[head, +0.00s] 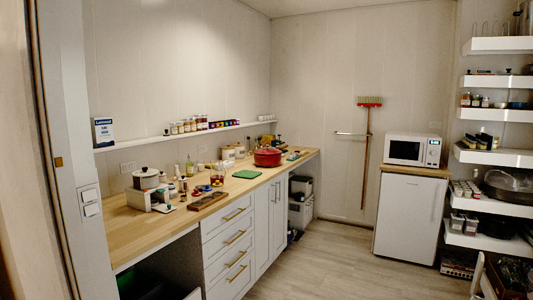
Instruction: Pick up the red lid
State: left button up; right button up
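A red pot (267,160) stands on the wooden counter, towards its far end. A red lid (268,151) with a dark knob appears to sit on top of it; the two are small and hard to tell apart at this distance. Neither of my grippers shows in the head view. The counter and the red pot are well ahead of me, past a door frame on the left.
The wooden counter (152,224) holds a pale pot (146,179), a green board (247,174) and several small items. A narrow wall shelf runs above. A microwave (412,150) sits on a white fridge (410,215). Shelves line the right. The middle floor (325,262) is clear.

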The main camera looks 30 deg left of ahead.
aim_at(265, 151)
jog(key=i, duration=2.4)
jog(key=i+u, duration=0.15)
jog(key=i, duration=0.4)
jog(key=i+u, duration=0.15)
jog(key=i, duration=0.35)
jog(key=i+l+u, duration=0.15)
jog(key=i, duration=0.4)
jog(key=i+l+u, duration=0.15)
jog(key=i, duration=0.4)
